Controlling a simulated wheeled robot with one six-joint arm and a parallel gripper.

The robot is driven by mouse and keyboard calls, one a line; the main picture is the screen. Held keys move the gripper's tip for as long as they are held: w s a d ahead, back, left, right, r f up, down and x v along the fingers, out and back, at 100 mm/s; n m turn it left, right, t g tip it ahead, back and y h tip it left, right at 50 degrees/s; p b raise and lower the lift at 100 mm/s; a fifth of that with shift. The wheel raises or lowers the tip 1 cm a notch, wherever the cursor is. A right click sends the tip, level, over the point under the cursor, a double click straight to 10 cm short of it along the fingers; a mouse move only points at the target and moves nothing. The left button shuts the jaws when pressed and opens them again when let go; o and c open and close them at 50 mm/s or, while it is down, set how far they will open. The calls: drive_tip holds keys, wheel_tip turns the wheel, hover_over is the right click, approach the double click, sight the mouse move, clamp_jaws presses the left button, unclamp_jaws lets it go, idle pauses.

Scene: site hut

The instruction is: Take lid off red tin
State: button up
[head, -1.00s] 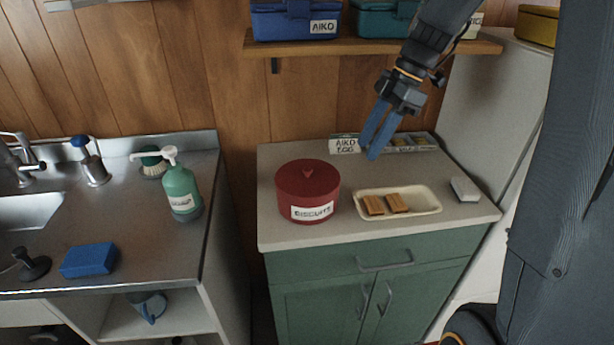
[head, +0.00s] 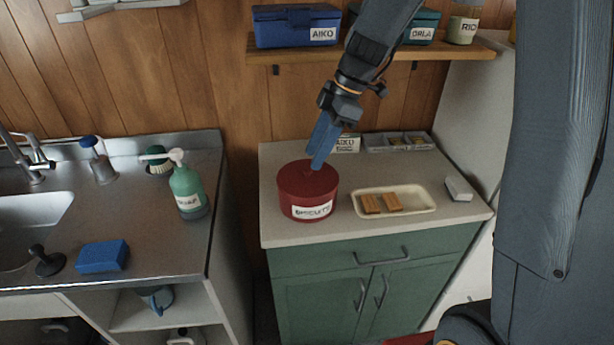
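The red tin (head: 292,209), labelled "BISCUITS", stands upright on the pale counter of the green cabinet. Its red lid (head: 297,181) is on it. My gripper (head: 317,166) points down over the lid with its blue fingertips at the lid's middle, where the knob is. The fingers hide most of the knob. The fingers look close together from this angle, and I cannot tell whether they are around the knob or touching it.
A cream tray (head: 423,203) with two brown biscuits (head: 382,202) lies right of the tin. A white block (head: 458,188) lies beyond it. Behind are a labelled card (head: 347,143) and a grey compartment box (head: 400,143). A shelf (head: 440,48) with boxes hangs above.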

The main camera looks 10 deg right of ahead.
sight(307, 170)
drive_tip(key=p+x, duration=0.1)
drive_tip(key=x, duration=0.3)
drive_tip(key=shift+d+f, duration=0.1)
clamp_jaws()
